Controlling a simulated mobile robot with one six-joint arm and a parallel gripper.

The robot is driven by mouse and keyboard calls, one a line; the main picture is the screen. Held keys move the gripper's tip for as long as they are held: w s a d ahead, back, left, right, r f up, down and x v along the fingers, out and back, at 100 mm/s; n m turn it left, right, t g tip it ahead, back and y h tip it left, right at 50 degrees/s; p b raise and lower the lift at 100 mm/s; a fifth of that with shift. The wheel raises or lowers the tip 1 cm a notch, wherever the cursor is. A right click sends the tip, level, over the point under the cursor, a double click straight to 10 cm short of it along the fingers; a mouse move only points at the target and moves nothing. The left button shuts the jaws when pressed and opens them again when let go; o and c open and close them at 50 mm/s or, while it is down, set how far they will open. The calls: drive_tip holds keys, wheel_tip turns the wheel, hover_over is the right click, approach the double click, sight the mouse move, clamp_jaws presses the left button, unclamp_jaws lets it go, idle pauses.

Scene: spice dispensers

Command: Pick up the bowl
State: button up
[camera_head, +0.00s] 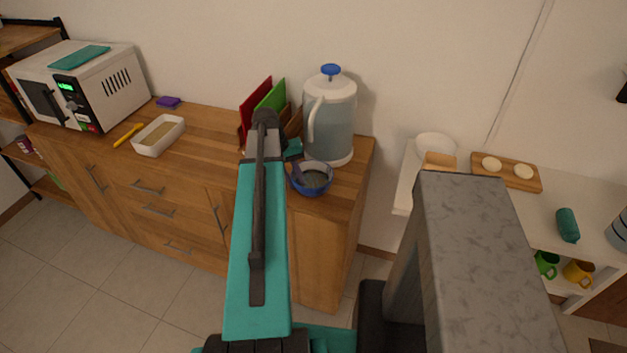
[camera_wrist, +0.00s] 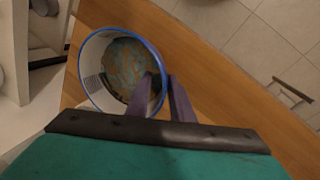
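The blue-rimmed bowl (camera_head: 311,178) is on the wooden counter near its right end, in front of the kettle. In the wrist view the bowl (camera_wrist: 92,52) is seen from above, with a patterned brown and grey-blue inside. My gripper (camera_wrist: 164,82) is at the bowl's rim, with one purple-grey finger over the inside and the other outside, the rim between them. The fingertips look close together, but I cannot tell whether they press on the wall. In the head view my arm hides most of the gripper.
A large kettle (camera_head: 330,118) stands just behind the bowl. Red and green boards (camera_head: 268,97) stand to its left. A white tray (camera_head: 158,146), a yellow utensil (camera_head: 127,134) and a microwave (camera_head: 82,88) are farther left. The counter (camera_head: 205,144) is clear between the tray and my arm.

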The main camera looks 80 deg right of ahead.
idle(0.3)
clamp_jaws()
drive_tip(key=shift+r, duration=0.3)
idle(0.3)
